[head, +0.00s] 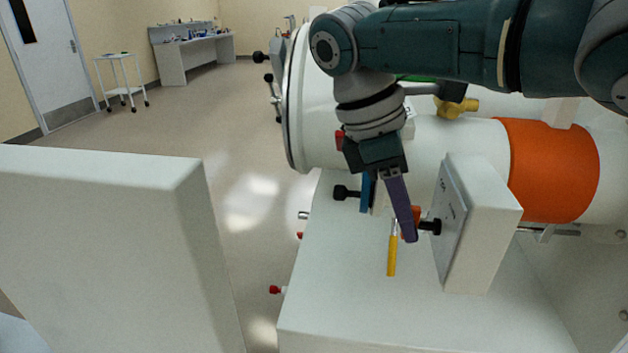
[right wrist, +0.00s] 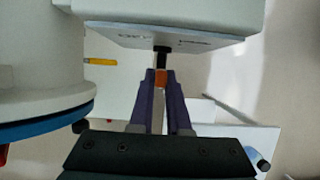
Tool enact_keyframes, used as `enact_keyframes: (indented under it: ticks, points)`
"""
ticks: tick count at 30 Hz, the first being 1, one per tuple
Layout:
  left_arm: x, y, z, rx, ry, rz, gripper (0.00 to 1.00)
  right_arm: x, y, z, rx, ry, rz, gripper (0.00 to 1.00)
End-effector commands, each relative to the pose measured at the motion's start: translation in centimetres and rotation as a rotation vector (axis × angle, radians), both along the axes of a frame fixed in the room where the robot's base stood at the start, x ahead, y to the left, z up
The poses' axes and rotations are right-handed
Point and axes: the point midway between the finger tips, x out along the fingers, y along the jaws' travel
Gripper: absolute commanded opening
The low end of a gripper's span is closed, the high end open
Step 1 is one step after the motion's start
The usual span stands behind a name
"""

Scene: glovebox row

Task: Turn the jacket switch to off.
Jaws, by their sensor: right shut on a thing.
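The jacket switch (head: 430,227) has a black stem and an orange grip, and stands out from the labelled face of a white box (head: 485,225). The switch (right wrist: 161,58) also shows in the right wrist view, below the box face (right wrist: 150,38). My right gripper (head: 411,228) has purple fingers and is shut on the orange grip (right wrist: 161,78), one finger on each side. The lettering on the face is too small to read surely, and the fingers hide part of the grip. My left gripper is not in view.
A yellow-handled item (head: 392,258) is just below the gripper, over the white surface (head: 330,310). A black knob (head: 342,192) and a blue part (head: 366,190) are to the left. An orange band (head: 552,170) circles the white cylinder behind. The floor at left is open.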

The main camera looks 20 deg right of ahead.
Motion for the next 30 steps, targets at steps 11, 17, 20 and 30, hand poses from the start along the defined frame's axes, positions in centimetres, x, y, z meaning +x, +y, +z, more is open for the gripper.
enact_keyframes:
  ticks: [11, 17, 20, 30]
  points:
    - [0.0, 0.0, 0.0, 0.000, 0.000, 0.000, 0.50, 0.0, 0.1, 0.0, 0.000, 0.000, 0.001, 0.35]
    - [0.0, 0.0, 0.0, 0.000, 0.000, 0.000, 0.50, 0.0, 0.0, 0.0, 0.000, -0.001, 0.000, 0.45]
    - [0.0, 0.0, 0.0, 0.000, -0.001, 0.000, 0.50, 0.0, 0.0, 0.0, -0.001, 0.000, 0.000, 0.45]
    - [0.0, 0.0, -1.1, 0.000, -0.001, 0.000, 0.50, 1.1, 1.6, 4.1, 0.001, -0.007, 0.002, 0.45]
